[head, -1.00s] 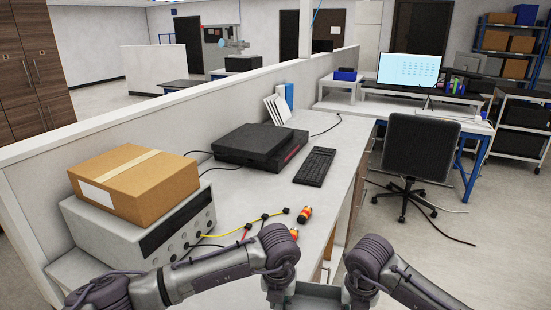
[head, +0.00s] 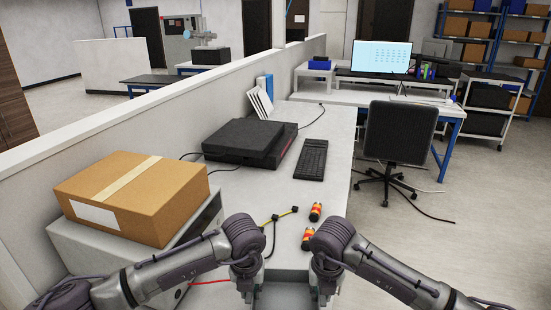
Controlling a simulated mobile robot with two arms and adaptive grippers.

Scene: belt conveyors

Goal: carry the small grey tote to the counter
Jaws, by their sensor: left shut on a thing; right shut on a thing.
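The small grey tote (head: 284,297) shows at the bottom middle of the head view, partly cut off by the frame's lower edge. My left gripper (head: 250,292) is shut on its left side. My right gripper (head: 322,292) is shut on its right side. The fingertips are mostly hidden below the wrists. The tote is held between both arms at the near end of the grey counter (head: 262,190). I cannot tell whether its underside touches the counter.
A cardboard box (head: 132,195) sits on a grey instrument at the counter's left. Two orange-and-red cylinders (head: 315,212) and cables lie just beyond the tote. A black device (head: 250,142) and a keyboard (head: 312,159) are farther back. An office chair (head: 398,135) stands right of the counter.

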